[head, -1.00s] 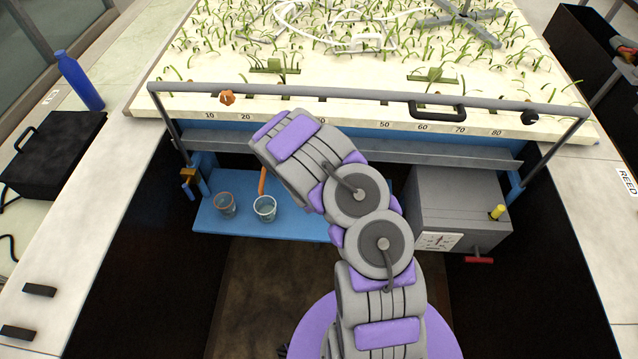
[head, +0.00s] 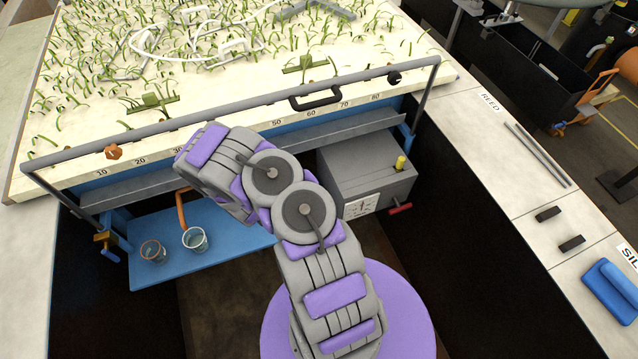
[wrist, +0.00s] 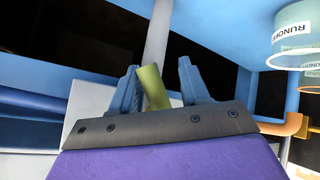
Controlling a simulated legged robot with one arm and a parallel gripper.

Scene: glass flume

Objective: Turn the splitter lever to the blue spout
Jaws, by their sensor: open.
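My gripper (wrist: 158,88) is open in the wrist view. A yellow-green stub (wrist: 153,88), apparently the splitter lever's handle, shows between its two blue fingers, closer to the left one; I cannot tell whether they touch. A grey rod (wrist: 159,35) rises behind it. In the head view my arm hides the gripper and the stub. An orange spout (head: 182,210) bends down beside two cups, an orange-rimmed one (head: 153,251) and a clear one (head: 195,241). It also shows in the wrist view (wrist: 283,127). I cannot make out a blue spout for certain.
The cups stand on a blue shelf (head: 222,231) under the planted bed (head: 230,85). A grey rail (head: 240,111) runs along the bed's front. A grey box (head: 362,168) with a yellow knob (head: 401,163) and red handle (head: 400,209) stands right of my arm.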

